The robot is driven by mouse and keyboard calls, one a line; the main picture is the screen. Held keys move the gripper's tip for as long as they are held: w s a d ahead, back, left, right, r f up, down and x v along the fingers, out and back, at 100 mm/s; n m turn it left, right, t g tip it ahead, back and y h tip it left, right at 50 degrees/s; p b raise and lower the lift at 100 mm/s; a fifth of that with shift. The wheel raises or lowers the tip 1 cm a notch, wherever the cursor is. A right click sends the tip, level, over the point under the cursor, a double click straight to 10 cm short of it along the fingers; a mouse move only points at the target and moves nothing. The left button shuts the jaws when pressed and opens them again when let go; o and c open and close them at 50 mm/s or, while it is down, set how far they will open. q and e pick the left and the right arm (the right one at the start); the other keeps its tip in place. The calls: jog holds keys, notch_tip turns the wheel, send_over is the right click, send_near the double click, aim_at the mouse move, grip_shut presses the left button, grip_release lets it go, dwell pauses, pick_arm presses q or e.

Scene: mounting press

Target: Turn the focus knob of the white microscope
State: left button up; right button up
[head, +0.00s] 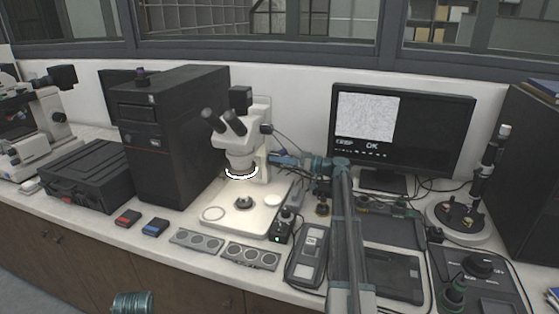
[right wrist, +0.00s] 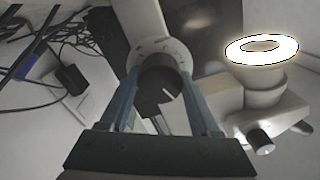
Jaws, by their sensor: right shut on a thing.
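The white microscope (head: 232,139) stands upright on its pale base (head: 225,211), with black eyepieces and a lit ring light (head: 241,175) under its head. My right gripper (head: 273,158) reaches in from the right to the side of its column. In the right wrist view, the black focus knob (right wrist: 160,80) lies between the two blue fingers of my right gripper (right wrist: 163,88), in front of a pale round collar. The fingers are shut on it. The glowing ring light (right wrist: 262,50) shows at the right there. The knob is hidden by the gripper in the head view. My left gripper is out of view.
A black computer tower (head: 172,135) stands left of the microscope, and a monitor (head: 400,132) stands at the right behind my arm. Loose cables (right wrist: 45,60) lie behind the column.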

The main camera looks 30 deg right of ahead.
jog(key=shift+f, duration=0.1)
jog(key=o, duration=1.4)
jog(key=shift+c, duration=0.2)
jog(key=shift+s+d, duration=0.1)
jog(key=v, duration=1.3)
jog(key=shift+s+d, duration=0.15)
jog(key=shift+s, duration=0.1)
